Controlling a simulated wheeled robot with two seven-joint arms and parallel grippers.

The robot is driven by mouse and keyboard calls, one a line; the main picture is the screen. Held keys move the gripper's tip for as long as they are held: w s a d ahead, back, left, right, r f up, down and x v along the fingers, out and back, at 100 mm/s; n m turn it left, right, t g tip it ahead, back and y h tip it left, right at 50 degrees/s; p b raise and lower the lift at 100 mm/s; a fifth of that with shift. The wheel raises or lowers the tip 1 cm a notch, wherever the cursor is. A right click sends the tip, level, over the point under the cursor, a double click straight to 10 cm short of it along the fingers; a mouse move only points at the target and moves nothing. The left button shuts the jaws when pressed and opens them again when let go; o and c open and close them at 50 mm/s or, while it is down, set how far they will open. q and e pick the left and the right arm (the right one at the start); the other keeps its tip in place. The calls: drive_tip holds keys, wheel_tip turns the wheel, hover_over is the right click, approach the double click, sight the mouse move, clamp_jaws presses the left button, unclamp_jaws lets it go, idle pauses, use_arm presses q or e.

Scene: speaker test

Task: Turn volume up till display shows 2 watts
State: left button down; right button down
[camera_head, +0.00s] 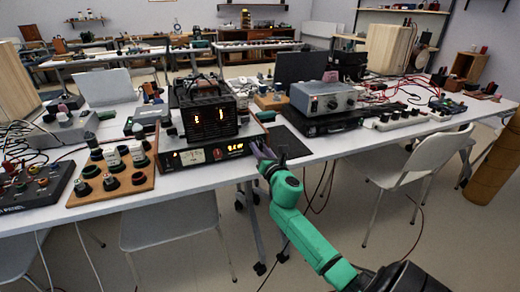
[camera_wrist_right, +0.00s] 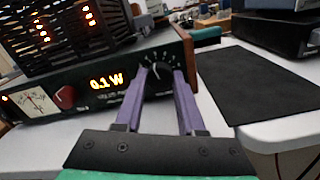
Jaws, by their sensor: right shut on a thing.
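The amplifier (camera_head: 205,152) is a wide, low unit with a dark front near the table's front edge. In the right wrist view, its orange display (camera_wrist_right: 107,81) reads 0.1 W. Its black volume knob (camera_wrist_right: 158,76), with white scale marks around it, is at the right end of the front. My right gripper (camera_head: 262,151) has purple fingers, which are shut on the knob, one on each side; they also show in the right wrist view (camera_wrist_right: 160,84). The fingers partly hide the knob. My left gripper is not in view.
A red knob (camera_wrist_right: 65,97) and a needle meter (camera_wrist_right: 30,104) are left of the display. A black mat (camera_wrist_right: 255,82) lies to the right. A wooden board with knobs (camera_head: 112,178) is at left.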

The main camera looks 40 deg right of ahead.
drive_tip(key=m, duration=0.4)
drive_tip(key=shift+m, duration=0.4)
drive_tip(key=m, duration=0.3)
drive_tip(key=shift+m+p, duration=0.3)
drive_tip(key=shift+p, duration=0.05)
drive_tip(key=m, duration=0.2)
drive_tip(key=shift+m, duration=0.3)
drive_tip(key=shift+f+m+p, duration=0.1)
drive_tip(key=shift+m+p, duration=0.4)
drive_tip(key=shift+m, duration=0.7)
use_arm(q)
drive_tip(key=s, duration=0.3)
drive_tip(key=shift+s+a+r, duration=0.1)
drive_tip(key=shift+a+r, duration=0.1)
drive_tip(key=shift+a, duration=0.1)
use_arm(e)
drive_tip(key=shift+m, duration=0.4)
drive_tip(key=c, duration=0.8)
unclamp_jaws()
